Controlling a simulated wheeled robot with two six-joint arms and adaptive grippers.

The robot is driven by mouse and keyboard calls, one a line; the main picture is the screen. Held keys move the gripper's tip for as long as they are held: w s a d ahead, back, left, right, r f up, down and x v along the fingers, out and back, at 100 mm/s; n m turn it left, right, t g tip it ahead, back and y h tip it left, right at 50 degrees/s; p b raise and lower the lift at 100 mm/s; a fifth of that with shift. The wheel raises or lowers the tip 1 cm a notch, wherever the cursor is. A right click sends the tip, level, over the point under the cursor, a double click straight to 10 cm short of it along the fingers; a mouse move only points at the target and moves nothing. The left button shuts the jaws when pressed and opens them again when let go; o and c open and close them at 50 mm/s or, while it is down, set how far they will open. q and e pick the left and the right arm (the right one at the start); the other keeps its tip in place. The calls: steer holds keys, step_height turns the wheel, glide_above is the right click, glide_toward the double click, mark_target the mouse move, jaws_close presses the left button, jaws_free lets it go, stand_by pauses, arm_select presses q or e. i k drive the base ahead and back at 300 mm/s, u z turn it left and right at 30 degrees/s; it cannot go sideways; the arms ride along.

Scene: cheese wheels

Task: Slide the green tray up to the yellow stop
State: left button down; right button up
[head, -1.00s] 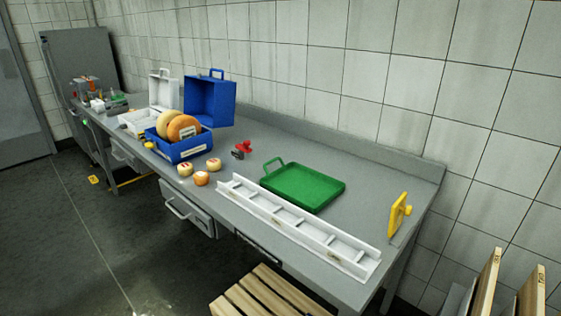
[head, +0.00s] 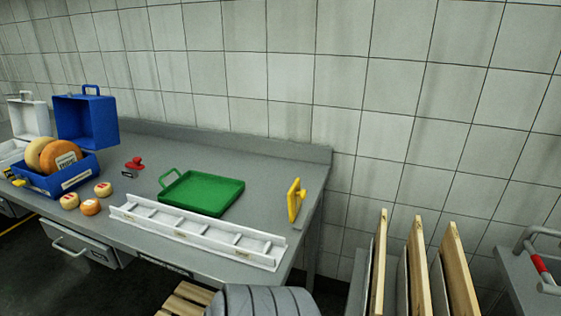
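The green tray (head: 206,193) lies flat on the grey table, with a raised loop handle at its left end. The yellow stop (head: 294,200) stands upright near the table's right end. A gap of bare table lies between the tray's right edge and the stop. Neither of my grippers is in view, and nothing touches the tray from above.
A white rail (head: 200,236) with dividers runs along the table in front of the tray. Small cheeses (head: 90,207), a red stamp (head: 134,163) and a blue case (head: 84,178) with cheese wheels stand left. Wooden boards (head: 417,268) stand upright right of the table.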

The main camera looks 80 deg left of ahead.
mark_target(198, 186)
steer(key=z, duration=0.5)
steer(key=k, duration=3)
steer(key=u, duration=0.8)
